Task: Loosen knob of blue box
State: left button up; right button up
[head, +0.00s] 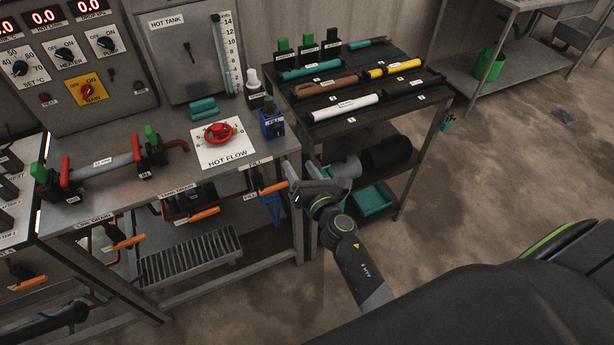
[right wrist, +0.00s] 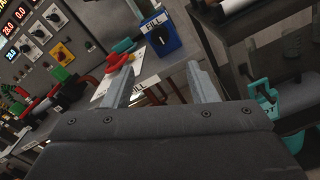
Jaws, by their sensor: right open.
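The blue box (head: 272,128) stands at the right front corner of the steel bench, beside the HOT FLOW card. My right gripper (head: 292,180) is open and empty, in front of and below the box, near the bench's front edge. In the right wrist view the box lies beyond my right gripper (right wrist: 160,75), apart from the fingers. My left gripper is not in view.
A red round valve (head: 220,132) sits on the HOT FLOW card (head: 226,154) left of the box. A shelf rack (head: 405,115) with labelled coloured tubes stands to the right. Orange-handled valves (head: 273,187) hang under the bench edge. The floor at right is clear.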

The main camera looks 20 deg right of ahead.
jog(key=shift+s, duration=1.7)
